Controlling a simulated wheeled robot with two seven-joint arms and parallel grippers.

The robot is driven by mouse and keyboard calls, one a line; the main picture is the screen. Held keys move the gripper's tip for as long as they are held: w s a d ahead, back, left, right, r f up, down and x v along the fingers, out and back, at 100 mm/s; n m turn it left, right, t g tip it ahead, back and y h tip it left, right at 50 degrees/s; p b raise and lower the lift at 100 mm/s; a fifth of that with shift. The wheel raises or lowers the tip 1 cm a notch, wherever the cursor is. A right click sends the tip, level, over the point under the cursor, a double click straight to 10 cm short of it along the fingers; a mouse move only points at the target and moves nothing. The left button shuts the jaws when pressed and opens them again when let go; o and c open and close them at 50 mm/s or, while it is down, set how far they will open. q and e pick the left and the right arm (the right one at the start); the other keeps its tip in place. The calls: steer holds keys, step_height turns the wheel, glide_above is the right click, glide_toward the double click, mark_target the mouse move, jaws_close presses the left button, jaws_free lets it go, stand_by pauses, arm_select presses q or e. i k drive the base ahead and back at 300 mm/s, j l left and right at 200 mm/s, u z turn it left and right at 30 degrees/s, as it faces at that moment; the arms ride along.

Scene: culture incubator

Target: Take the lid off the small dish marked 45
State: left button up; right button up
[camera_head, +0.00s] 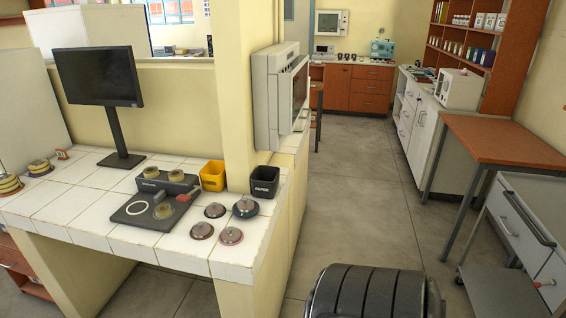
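Several small round dishes stand on the white tiled counter (60,212), but no marking 45 is legible at this size, so I cannot tell which dish it is. One yellowish dish (163,210) sits on a flat dark device beside a white ring. Two similar dishes (151,172) (176,174) sit on the raised dark block behind it. Several round, dark reddish or grey items with knobs, like lids or lidded dishes (215,210), lie on the tiles to the right. Yellowish stacked dishes (10,184) stand at the far left. Neither of my grippers is in view.
A yellow bin (213,175) and a black bin (264,181) stand at the counter's back right. A monitor (98,77) stands behind the dishes. A pillar with a wall-mounted white cabinet (279,95) rises beside the counter. Open floor (355,190) lies right of it, before a wooden-topped table (500,145).

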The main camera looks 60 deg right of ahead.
mark_target(245, 203)
steer(key=z, duration=1.8)
steer(key=i+l+u, duration=0.35)
steer(key=i+l, duration=0.15)
steer(key=l, duration=0.25)
